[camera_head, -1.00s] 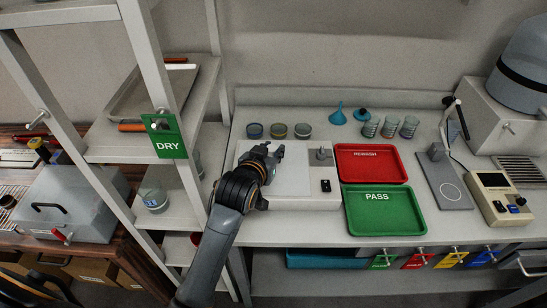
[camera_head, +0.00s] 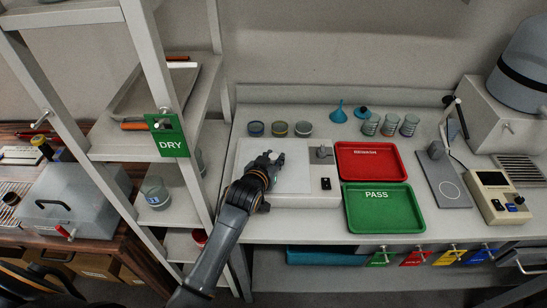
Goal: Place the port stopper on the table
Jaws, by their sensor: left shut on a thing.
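My left gripper (camera_head: 268,163) reaches in over the white flat-topped device (camera_head: 300,190) on the bench. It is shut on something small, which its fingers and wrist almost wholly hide. I take this to be the port stopper, but its shape and colour cannot be made out. I cannot tell how far the fingers are above the device's top. The white table (camera_head: 285,231) carries the device and the trays. My right gripper is not in view.
A red tray (camera_head: 398,165) and a green PASS tray (camera_head: 413,212) lie right of the device. Small round dishes (camera_head: 280,128), a blue funnel (camera_head: 339,113) and glass beakers (camera_head: 389,124) stand behind. A shelf rack (camera_head: 200,170) rises close on the left. A strip of table front is bare.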

